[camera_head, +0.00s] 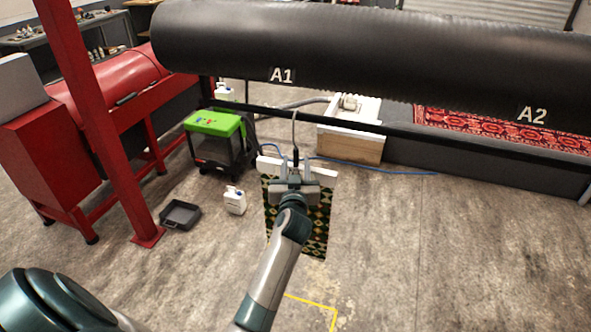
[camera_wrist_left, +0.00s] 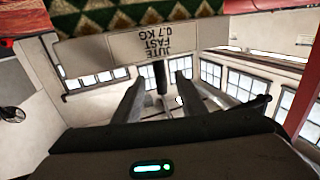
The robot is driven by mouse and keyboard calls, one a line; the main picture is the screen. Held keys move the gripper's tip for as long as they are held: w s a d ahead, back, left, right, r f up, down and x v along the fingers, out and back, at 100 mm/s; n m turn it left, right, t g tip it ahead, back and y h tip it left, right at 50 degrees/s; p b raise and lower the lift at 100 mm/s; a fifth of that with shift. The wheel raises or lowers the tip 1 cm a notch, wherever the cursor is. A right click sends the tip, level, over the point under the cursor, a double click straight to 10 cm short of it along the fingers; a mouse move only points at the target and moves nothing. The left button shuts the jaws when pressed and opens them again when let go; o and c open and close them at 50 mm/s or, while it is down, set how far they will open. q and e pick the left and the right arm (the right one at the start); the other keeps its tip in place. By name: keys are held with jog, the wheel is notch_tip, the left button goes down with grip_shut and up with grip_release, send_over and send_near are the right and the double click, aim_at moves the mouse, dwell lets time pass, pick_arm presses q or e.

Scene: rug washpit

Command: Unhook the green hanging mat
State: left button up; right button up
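The green hanging mat (camera_head: 316,230), dark green with a yellowish diamond pattern, hangs under the A1 sign from a white hanger bar (camera_head: 324,172) on a thin hook stem (camera_head: 295,125). My left gripper (camera_head: 295,161) is in front of the mat's top, its fingers on either side of the stem. In the left wrist view the mat (camera_wrist_left: 100,20) and its "JUTE FAST 0.7 KG" label (camera_wrist_left: 150,42) fill the top. The gripper's fingers (camera_wrist_left: 160,80) stand apart there, with a dark post between them. Contact cannot be told. My right gripper is not in view.
A large black roller (camera_head: 400,50) runs overhead, with a dark rail below it. A green-topped box (camera_head: 215,122), a white jug (camera_head: 235,200) and a black tray (camera_head: 180,214) stand left of the mat. A red post (camera_head: 100,130) stands farther left. Floor at right is clear.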

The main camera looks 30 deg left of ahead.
aim_at(296, 146)
pick_arm(q)
jog(key=shift+b+x, duration=0.5)
jog(key=shift+x, duration=1.2)
grip_shut()
jog(key=shift+w+r, duration=0.1)
jog(key=shift+r, duration=0.15)
dwell(0.5)
jog(key=shift+r+p, duration=1.8)
jog(key=shift+r, duration=0.2)
